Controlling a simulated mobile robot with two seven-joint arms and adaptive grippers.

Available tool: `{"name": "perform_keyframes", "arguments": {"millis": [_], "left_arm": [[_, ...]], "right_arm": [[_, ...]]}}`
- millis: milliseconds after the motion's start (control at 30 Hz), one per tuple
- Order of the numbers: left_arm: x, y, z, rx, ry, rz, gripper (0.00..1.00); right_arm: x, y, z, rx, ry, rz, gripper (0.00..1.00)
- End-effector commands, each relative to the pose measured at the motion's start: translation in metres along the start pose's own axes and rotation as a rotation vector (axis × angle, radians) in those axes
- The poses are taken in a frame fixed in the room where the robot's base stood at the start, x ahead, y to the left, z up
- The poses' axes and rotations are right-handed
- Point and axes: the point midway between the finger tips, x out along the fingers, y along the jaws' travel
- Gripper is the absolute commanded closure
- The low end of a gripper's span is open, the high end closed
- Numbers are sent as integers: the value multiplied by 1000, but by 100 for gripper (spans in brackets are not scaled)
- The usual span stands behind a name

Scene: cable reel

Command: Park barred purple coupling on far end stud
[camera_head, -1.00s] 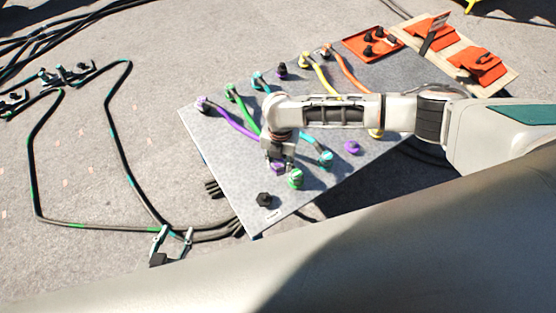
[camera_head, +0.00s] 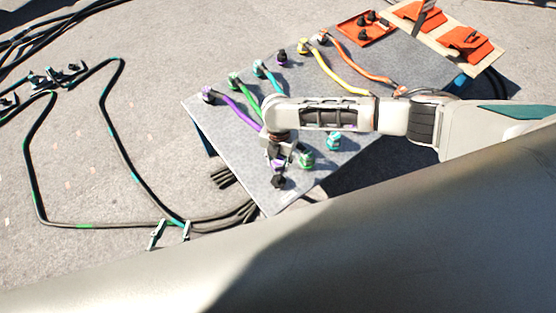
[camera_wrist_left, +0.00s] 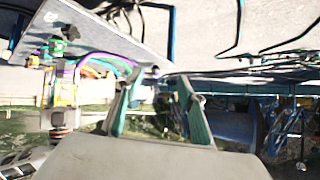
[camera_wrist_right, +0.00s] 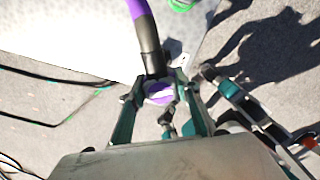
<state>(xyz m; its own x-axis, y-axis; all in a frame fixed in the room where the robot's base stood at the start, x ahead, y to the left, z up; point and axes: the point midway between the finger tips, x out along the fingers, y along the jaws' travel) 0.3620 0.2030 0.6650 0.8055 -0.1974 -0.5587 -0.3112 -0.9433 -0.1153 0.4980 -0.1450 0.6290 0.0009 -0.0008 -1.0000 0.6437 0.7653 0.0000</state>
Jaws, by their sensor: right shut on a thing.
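The purple coupling (camera_wrist_right: 160,92), with a pale bar across its face, ends a purple cable with a black sleeve in the right wrist view. My right gripper (camera_wrist_right: 161,108) is shut on it. In the head view the purple coupling (camera_head: 279,165) shows just under my right gripper, over the board's near corner. A black end stud (camera_head: 278,181) lies just below it in the picture; I cannot tell whether they touch. My left gripper (camera_head: 170,236) is empty beside the board; its fingers stand apart in the left wrist view (camera_wrist_left: 155,95).
The grey board (camera_head: 225,145) carries a green coupling (camera_head: 305,158) close to my right gripper and a teal one (camera_head: 333,141) farther right. Several coloured cables cross it. A red tray (camera_head: 366,30) sits at the far end. Black cables (camera_head: 115,135) lie on the ground left.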

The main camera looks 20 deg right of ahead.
Motion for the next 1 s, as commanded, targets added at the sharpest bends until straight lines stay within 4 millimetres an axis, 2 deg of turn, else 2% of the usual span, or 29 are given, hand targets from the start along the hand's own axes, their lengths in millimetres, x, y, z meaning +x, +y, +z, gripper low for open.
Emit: {"name": "perform_keyframes", "arguments": {"millis": [167, 367, 733, 867, 1000], "left_arm": [[3, 1, 6, -1, -1, 1, 60], [10, 5, 22, -3, -9, 4, 60], [26, 13, 68, 5, -49, 10, 60], [31, 10, 72, 18, -46, 2, 60], [33, 3, 61, 26, -26, -9, 60]], "right_arm": [[6, 0, 0, 0, 0, 1, 94], [20, 0, 0, -1, 1, -1, 94], [60, -1, -1, 0, 4, -3, 94], [75, -2, -2, -1, 6, -5, 94], [82, -1, -1, 1, 2, -2, 94]]}}
